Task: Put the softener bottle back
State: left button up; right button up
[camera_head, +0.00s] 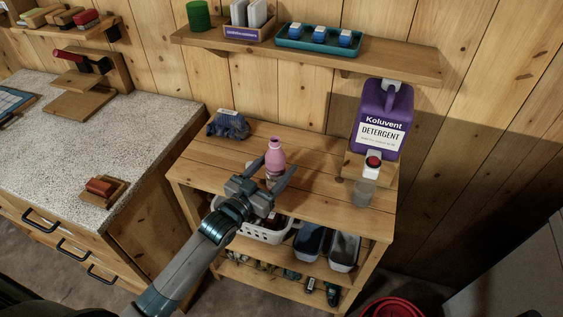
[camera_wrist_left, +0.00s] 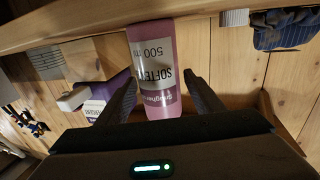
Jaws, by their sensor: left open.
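The pink softener bottle (camera_head: 275,158) stands upright on the wooden shelf unit's top (camera_head: 322,187). Its label reads "SOFTE…" and "500 ml" in the left wrist view (camera_wrist_left: 157,65). My left gripper (camera_head: 273,180) is open, with its two fingers reaching toward the bottle. In the left wrist view the fingers (camera_wrist_left: 160,98) show on either side of the bottle's outline, with gaps between. The bottle's lower part is partly hidden by the gripper in the head view. My right gripper is not in view.
A purple detergent jug (camera_head: 383,118) stands on a small wooden stand at the right, with a clear cup (camera_head: 365,190) below its red tap. A blue cloth (camera_head: 229,125) lies at the back left. A wall shelf (camera_head: 310,50) with a teal tray hangs above.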

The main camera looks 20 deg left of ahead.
aim_at(270, 174)
pick_arm(q)
jog(key=b+v, duration=0.1)
jog(key=v, duration=0.6)
jog(key=shift+f+b, duration=0.15)
jog(key=shift+b, duration=0.2)
jog(key=shift+s+a, duration=0.2)
jog(key=shift+s, duration=0.5)
